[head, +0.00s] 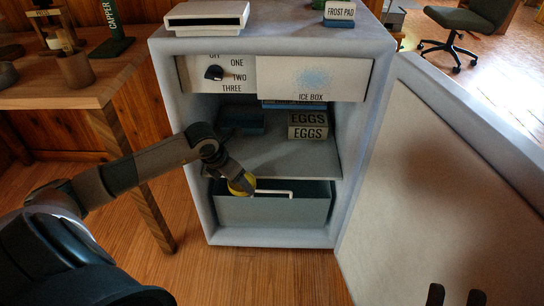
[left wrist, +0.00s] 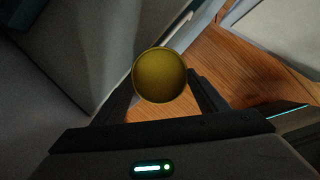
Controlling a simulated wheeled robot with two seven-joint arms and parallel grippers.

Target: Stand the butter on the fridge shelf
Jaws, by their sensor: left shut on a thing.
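The butter (head: 241,184) is a yellow, round-ended piece at the tip of my left arm. My left gripper (head: 236,178) is shut on it, in front of the fridge at the lower front edge of the fridge shelf (head: 270,158). In the left wrist view the butter (left wrist: 160,75) shows its round end between the two dark fingers. Most of its length is hidden there. My right gripper (head: 456,297) shows only two dark fingertips, apart, at the bottom right, in front of the open door.
The shelf holds an eggs carton (head: 308,126) and a dark blue box (head: 241,121) at the back; its front is clear. A grey drawer (head: 272,210) is below, an ice box (head: 311,79) above. The open fridge door (head: 440,180) stands right, a wooden table (head: 75,88) left.

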